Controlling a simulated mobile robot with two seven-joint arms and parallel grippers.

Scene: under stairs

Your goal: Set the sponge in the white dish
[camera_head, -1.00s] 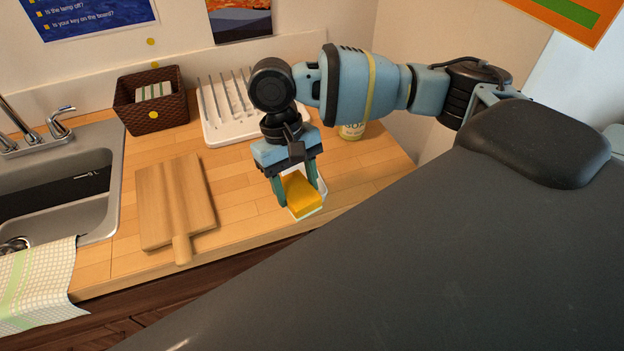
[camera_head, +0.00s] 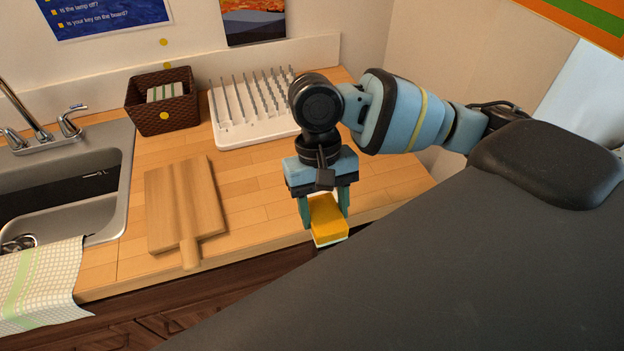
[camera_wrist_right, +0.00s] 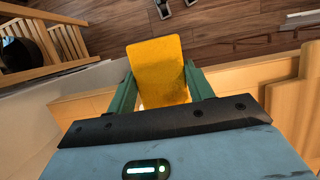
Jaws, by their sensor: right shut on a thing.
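The yellow sponge (camera_head: 327,218), with a pale underside, is held between the fingers of my right gripper (camera_head: 325,212) near the front edge of the counter. The right wrist view shows the yellow sponge (camera_wrist_right: 158,70) between the two green fingers of my right gripper (camera_wrist_right: 160,85), jutting out past their tips. I cannot tell how high it is above the counter. The white dish cannot be made out clearly; only a small pale patch shows behind the sponge, largely hidden by gripper and sponge. My left gripper is not in view.
A wooden cutting board (camera_head: 183,205) lies left of the gripper. A white drying rack (camera_head: 240,125) and a brown basket (camera_head: 160,115) stand at the back. A sink (camera_head: 60,190) with a checked towel (camera_head: 45,280) is at left. Bare counter lies between board and gripper.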

